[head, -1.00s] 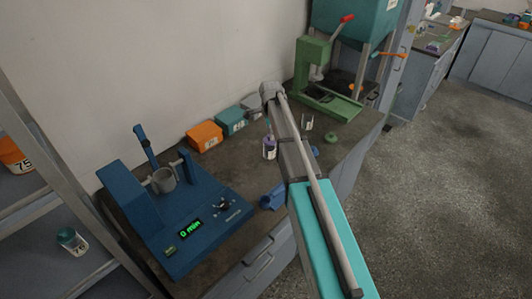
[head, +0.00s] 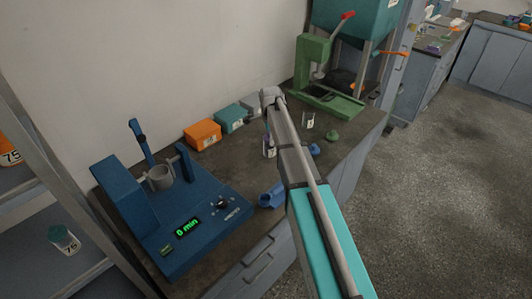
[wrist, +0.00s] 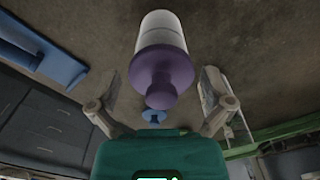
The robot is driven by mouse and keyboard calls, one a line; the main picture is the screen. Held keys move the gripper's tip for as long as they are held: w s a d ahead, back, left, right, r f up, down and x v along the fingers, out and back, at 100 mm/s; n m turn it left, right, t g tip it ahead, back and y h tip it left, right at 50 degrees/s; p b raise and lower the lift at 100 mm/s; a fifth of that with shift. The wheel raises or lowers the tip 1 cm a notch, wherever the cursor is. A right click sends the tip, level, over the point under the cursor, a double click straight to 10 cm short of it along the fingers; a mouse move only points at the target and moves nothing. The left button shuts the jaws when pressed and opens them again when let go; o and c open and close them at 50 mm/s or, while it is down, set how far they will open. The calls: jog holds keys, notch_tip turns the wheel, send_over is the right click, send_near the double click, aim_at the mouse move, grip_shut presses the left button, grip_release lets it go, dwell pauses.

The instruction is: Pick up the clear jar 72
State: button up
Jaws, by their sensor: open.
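A clear jar (head: 307,120) stands open-topped on the bench beyond my arm in the head view; its label is too small to read. A purple-lidded jar (head: 267,150) is partly hidden behind my arm. In the wrist view a pale jar with a purple lid (wrist: 160,72) lies ahead of my gripper (wrist: 161,88), whose two fingers are spread to either side. They do not touch it in that view. I cannot read the number 72 on any jar.
A blue shaker (head: 215,212) with a grey cup fills the front left of the bench. A blue holder (head: 271,194), a blue lid (head: 314,149) and a green lid (head: 332,136) lie near my arm. Orange (head: 203,135) and teal (head: 229,117) boxes line the wall; a green press (head: 325,85) stands behind.

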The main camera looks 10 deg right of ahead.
jog(key=shift+f, duration=0.45)
dwell(0.3)
jog(key=c, duration=1.2)
